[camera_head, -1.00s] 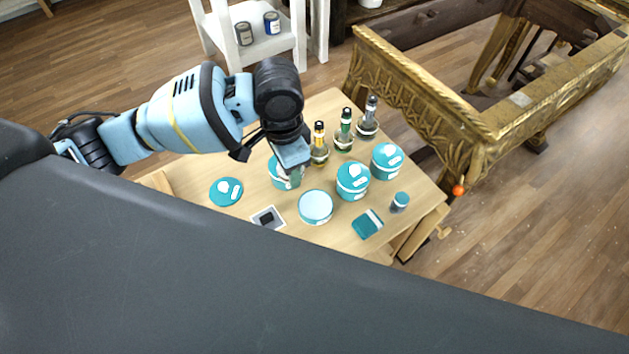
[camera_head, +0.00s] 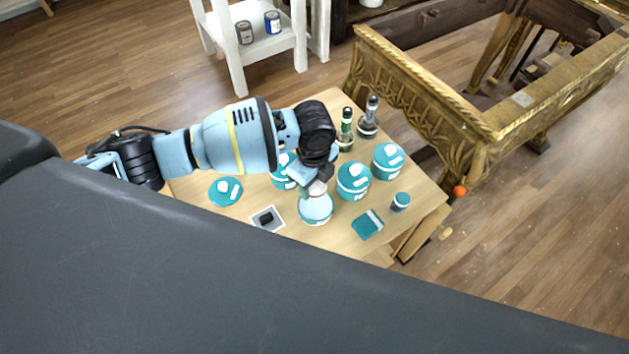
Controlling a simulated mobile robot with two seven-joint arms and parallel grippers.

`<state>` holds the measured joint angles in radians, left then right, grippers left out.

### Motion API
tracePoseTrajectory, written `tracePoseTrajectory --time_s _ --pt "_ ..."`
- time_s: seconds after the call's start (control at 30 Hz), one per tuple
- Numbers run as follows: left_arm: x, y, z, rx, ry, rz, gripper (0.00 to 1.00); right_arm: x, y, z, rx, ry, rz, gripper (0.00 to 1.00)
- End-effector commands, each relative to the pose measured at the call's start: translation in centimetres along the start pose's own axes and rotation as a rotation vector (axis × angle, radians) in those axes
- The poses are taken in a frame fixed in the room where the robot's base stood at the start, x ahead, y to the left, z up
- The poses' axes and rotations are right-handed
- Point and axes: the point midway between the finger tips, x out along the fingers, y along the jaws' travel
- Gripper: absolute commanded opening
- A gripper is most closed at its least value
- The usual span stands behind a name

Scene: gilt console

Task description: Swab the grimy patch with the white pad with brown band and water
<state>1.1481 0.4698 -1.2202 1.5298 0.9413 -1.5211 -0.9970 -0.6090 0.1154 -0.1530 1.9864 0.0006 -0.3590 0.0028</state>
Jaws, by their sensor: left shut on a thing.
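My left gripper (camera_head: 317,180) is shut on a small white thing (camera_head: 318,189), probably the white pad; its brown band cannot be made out. It is over a round teal vessel (camera_head: 315,212) with a pale blue-white inside, perhaps the water. I cannot tell whether the pad touches it. A pale grey patch (camera_head: 522,99) shows on the rail of the gilt console (camera_head: 425,92); whether it is the grimy patch is unclear. My right gripper is not in view.
On the wooden table (camera_head: 335,238) stand teal tubs (camera_head: 353,182), (camera_head: 387,161) and (camera_head: 284,171), dark bottles (camera_head: 368,120) and (camera_head: 346,133), a small jar (camera_head: 400,202), a teal block (camera_head: 367,225), a teal disc (camera_head: 226,191) and a dark piece on a pale square (camera_head: 267,219).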

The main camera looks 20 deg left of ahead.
Motion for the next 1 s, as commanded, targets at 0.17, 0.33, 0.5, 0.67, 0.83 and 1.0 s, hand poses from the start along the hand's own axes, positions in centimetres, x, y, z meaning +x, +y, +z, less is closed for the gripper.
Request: tracePoseTrajectory --time_s 0.17,0.33,0.5,0.67,0.83,1.0 --pt "0.4 -0.2 -0.1 0.051 0.000 0.001 0.29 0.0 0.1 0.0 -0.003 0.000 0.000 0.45" --pt "0.5 -0.2 -0.1 0.054 0.000 0.001 0.29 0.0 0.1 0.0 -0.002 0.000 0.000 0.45" --pt "1.0 -0.1 -0.1 0.053 0.001 0.003 0.29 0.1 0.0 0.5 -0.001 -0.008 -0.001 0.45" --pt "2.2 0.0 -0.1 0.053 0.003 0.006 0.29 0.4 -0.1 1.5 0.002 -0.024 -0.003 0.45" --pt "3.8 0.0 -0.1 0.053 0.002 0.005 0.29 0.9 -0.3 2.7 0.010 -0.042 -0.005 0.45" --pt "5.6 0.0 -0.1 0.053 0.002 0.006 0.29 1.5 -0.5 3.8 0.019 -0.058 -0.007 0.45"
